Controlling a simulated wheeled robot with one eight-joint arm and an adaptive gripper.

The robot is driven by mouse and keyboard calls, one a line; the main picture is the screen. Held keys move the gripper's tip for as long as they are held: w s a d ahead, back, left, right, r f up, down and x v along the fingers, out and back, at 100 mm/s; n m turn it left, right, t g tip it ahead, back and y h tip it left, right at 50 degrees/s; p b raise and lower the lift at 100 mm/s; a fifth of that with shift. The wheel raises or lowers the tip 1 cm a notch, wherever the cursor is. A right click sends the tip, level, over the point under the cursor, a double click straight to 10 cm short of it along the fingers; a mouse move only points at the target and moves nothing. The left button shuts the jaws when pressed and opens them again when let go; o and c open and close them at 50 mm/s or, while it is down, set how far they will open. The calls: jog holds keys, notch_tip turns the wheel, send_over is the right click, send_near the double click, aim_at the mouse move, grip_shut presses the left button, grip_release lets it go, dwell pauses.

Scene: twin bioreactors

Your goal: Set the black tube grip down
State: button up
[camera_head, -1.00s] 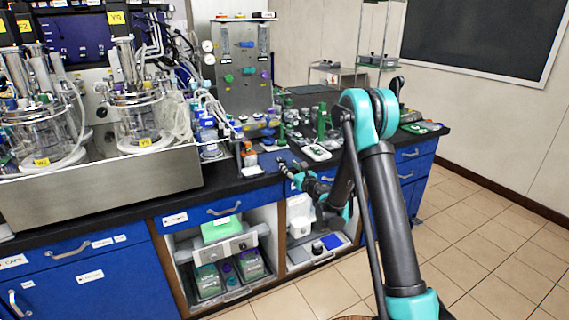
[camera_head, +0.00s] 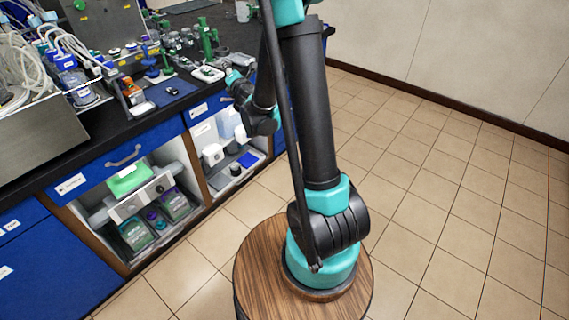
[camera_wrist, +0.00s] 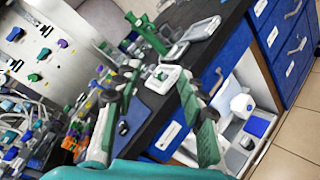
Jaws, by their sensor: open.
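The black tube grip seems to be the small black piece (camera_wrist: 122,128) lying on a dark blue mat (camera_wrist: 150,112) on the bench in the wrist view. In the head view it is a tiny dark shape (camera_head: 172,91) on the same mat (camera_head: 160,98). My gripper (camera_wrist: 155,88) is open, its green-padded fingers spread either side of the wrist view, with nothing between them. The grip lies apart from the fingers, beyond the left one. In the head view my gripper is mostly hidden behind my arm.
A white-topped block (camera_head: 208,73) and green stands (camera_head: 208,42) stand behind the mat. An orange-topped bottle (camera_head: 132,90) stands left of it. Open shelves (camera_head: 150,205) with boxes lie below the bench. The tiled floor (camera_head: 450,200) at right is clear.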

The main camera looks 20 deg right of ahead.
jog(key=s+d+f+m+g+h, duration=0.2)
jog(key=s+d+m+g, duration=0.1)
jog(key=s+d+m, duration=0.4)
jog(key=s+d+f+m+g+h, duration=0.3)
jog(key=s+d+m, duration=0.3)
jog(key=s+m, duration=0.35)
jog(key=s+a+f+m+g+y, duration=0.2)
jog(key=s+f+m+g, duration=0.1)
jog(key=s, duration=0.8)
jog(key=s+a+f+m+g+y, duration=0.2)
jog(key=s+f+m+g, duration=0.2)
jog(key=s, duration=0.7)
notch_tip(320, 180, down, 2)
jog(key=shift+s+m, duration=0.2)
jog(key=shift+m, duration=0.85)
